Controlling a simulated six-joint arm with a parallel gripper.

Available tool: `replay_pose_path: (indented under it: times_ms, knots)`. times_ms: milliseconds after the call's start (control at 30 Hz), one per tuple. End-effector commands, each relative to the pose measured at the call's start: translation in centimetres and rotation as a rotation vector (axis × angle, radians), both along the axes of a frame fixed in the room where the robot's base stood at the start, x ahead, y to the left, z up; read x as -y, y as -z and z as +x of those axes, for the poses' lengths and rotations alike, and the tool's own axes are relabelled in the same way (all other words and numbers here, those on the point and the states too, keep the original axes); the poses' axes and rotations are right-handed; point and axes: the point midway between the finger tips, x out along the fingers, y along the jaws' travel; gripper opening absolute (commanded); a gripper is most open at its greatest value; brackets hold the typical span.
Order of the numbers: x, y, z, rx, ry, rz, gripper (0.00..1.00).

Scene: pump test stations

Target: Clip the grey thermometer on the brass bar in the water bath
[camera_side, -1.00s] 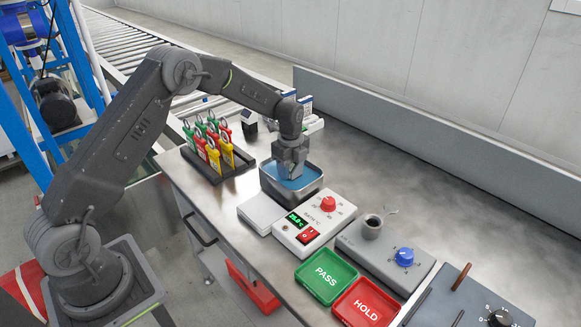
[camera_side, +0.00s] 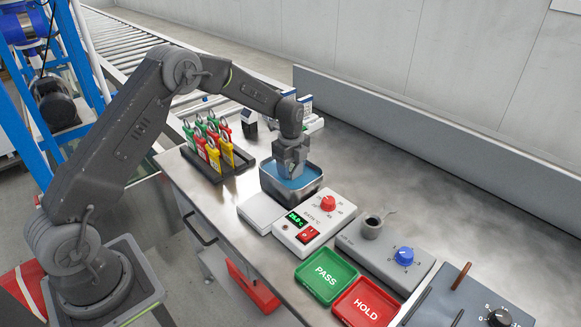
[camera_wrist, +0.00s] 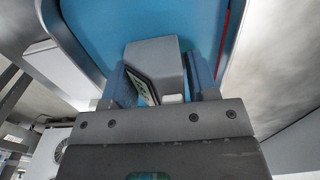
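The water bath (camera_side: 268,188) is a metal tub of blue water at the middle of the side view; its blue water (camera_wrist: 95,35) fills the upper wrist view. My gripper (camera_side: 291,174) points down over the bath, its tips at the water area. In the wrist view the grey thermometer (camera_wrist: 158,57), a blocky body with a small display on its left face, lies between the two fingers of my gripper (camera_wrist: 160,82). The fingers are close to its sides; I cannot tell whether both touch it. The brass bar cannot be made out, and any clip is hidden.
A heater controller (camera_side: 312,222) with a red knob stands in front of the bath. A rack of coloured tags (camera_side: 232,185) is to the left. Green PASS (camera_side: 326,276) and red HOLD (camera_side: 366,303) trays lie nearer.

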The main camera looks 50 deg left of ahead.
Motion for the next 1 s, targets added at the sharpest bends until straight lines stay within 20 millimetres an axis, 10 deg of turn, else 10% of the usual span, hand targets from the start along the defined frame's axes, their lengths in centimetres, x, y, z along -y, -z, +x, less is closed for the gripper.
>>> replay_pose_path:
  times_ms: [233,567,1000]
  knots:
    - [0.0,0.8,-0.6,-0.025,0.002,-0.001,0.76]
    - [0.0,0.2,-0.7,-0.030,0.003,-0.001,0.76]
    - [0.0,-9.1,-0.2,-0.002,0.001,0.001,0.76]
